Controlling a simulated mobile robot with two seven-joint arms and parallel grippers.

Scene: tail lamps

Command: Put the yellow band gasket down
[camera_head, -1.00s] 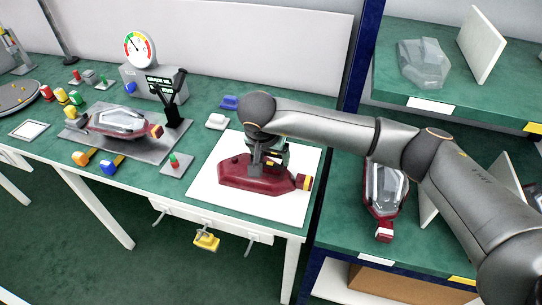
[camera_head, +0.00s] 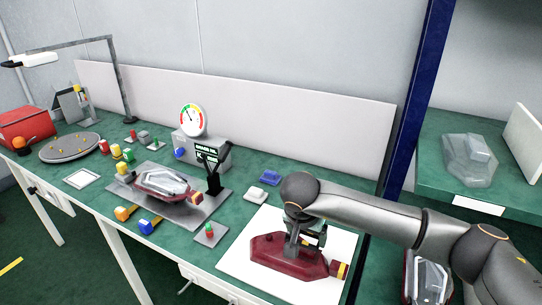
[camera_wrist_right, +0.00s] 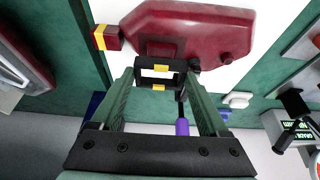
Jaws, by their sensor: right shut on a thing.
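The yellow band gasket (camera_wrist_right: 159,87) is a small black rectangular frame with yellow bands. It sits between the fingertips of my right gripper (camera_wrist_right: 160,76), which is shut on it. The dark red lamp housing (camera_wrist_right: 192,22) lies just beyond it, with a dark patch near the gasket. In the head view my right gripper (camera_head: 305,237) points down over the red housing (camera_head: 275,253), which lies on a white mat (camera_head: 236,259). I cannot tell whether the gasket touches the housing. My left gripper is not in view.
A dial gauge (camera_head: 192,120) stands on a grey box at the back. Another lamp (camera_head: 163,184) lies on a grey plate to the left. A blue clip (camera_head: 270,176) and a white block (camera_head: 256,195) lie behind the mat. A shelf (camera_head: 476,208) stands at right.

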